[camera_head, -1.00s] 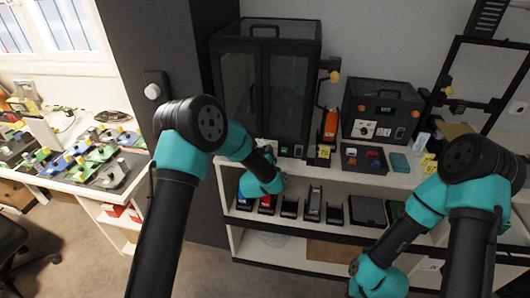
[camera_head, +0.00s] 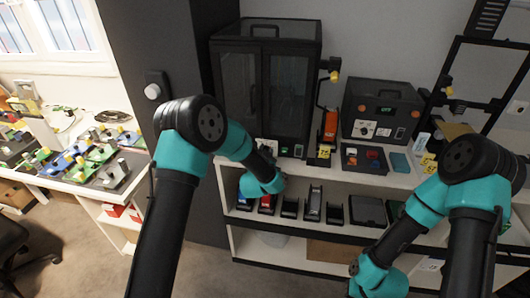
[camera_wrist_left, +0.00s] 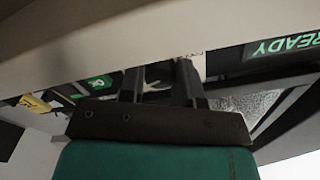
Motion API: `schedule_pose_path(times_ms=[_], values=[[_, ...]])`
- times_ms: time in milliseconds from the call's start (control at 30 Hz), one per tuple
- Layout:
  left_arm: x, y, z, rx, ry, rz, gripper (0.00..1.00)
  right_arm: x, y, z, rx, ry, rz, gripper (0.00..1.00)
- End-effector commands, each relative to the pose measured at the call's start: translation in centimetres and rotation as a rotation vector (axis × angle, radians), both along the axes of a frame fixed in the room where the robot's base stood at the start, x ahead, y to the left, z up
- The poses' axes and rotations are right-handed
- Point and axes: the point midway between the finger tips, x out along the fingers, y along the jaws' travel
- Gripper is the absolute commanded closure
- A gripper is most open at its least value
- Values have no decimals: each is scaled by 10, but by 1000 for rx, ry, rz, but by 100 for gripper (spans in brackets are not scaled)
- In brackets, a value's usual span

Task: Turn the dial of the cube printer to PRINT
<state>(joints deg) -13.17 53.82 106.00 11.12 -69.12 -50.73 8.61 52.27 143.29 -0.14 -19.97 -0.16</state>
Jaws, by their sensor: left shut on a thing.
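The cube printer (camera_head: 290,75) appears to be the tall black cabinet with two glazed doors on the shelf top. Its low front strip has a pale dial panel, largely hidden behind my left wrist in the head view. My left gripper (camera_head: 267,152) reaches this strip. In the left wrist view my left gripper (camera_wrist_left: 160,82) has both fingers around a pale, partly hidden knob, seemingly the dial (camera_wrist_left: 157,72), and is shut on it. A lit display (camera_wrist_left: 283,45) reads READY. A green switch (camera_wrist_left: 97,86) sits on the other side. My right gripper is not visible.
Several black holders (camera_head: 313,207) fill the shelf below. My right arm crosses the right side.

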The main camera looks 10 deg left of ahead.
Motion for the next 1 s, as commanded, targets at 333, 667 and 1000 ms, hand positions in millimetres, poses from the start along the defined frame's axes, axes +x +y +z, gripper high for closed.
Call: schedule_pose_path(times_ms=[333, 667, 1000], values=[[1, 0, 1, 247, -15, 0, 93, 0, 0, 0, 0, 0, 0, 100], [1, 0, 1, 329, -21, 0, 93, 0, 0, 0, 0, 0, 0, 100], [1, 0, 1, 331, -21, 0, 93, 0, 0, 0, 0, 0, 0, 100]])
